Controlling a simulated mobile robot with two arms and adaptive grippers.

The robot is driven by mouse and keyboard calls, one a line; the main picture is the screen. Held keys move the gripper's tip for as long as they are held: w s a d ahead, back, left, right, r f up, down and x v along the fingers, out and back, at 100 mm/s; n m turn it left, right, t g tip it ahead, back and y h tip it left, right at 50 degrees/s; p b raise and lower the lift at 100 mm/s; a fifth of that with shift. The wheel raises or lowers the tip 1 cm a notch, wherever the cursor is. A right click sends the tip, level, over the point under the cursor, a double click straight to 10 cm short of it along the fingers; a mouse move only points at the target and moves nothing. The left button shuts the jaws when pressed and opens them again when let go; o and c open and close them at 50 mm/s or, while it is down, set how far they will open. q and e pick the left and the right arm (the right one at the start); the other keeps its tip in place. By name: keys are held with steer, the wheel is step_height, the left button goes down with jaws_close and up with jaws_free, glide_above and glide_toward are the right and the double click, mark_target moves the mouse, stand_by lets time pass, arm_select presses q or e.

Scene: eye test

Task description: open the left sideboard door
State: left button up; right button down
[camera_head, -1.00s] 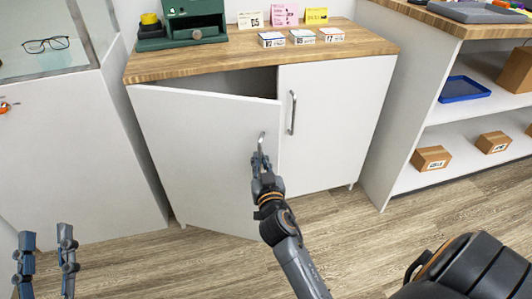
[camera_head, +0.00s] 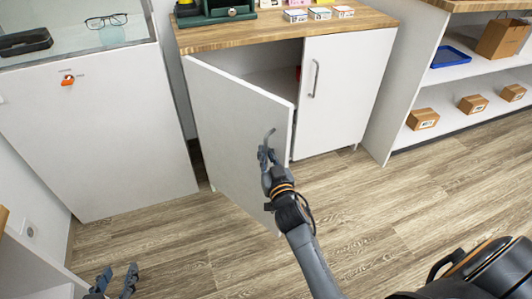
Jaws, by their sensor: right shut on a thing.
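The white sideboard's left door (camera_head: 228,120) stands partly open, swung out toward me from hinges on its left edge. Its bar handle (camera_head: 268,134) is grey and near the door's free edge. My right gripper (camera_head: 265,152) is shut on this handle; its fingers hide the lower part. The right door (camera_head: 347,85) is closed, with its own bar handle (camera_head: 314,78). A shadowed interior shows above the left door, with a small bit of red near the right side. My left gripper (camera_head: 117,278) is open and empty at the lower left, away from the sideboard.
The wooden top (camera_head: 255,35) carries small boxes (camera_head: 319,13) and a green device (camera_head: 215,10). A white cabinet with a glass case (camera_head: 90,130) stands left. A shelf unit (camera_head: 400,140) with cartons stands right. Wooden floor (camera_head: 170,245) before the door is clear.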

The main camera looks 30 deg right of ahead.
steer(key=shift+s+d+f, duration=0.1)
steer(key=shift+s+f, duration=0.1)
steer(key=shift+f, duration=0.1)
steer(key=c, duration=1.7)
jaws_free()
steer(key=shift+c, duration=0.2)
steer(key=shift+s+d+r, duration=0.1)
steer(key=shift+s+r, duration=0.05)
steer(key=shift+r, duration=0.05)
steer(key=s, duration=0.5)
steer(key=s+a, duration=0.1)
steer(key=s, duration=0.1)
steer(key=shift+s, duration=0.25)
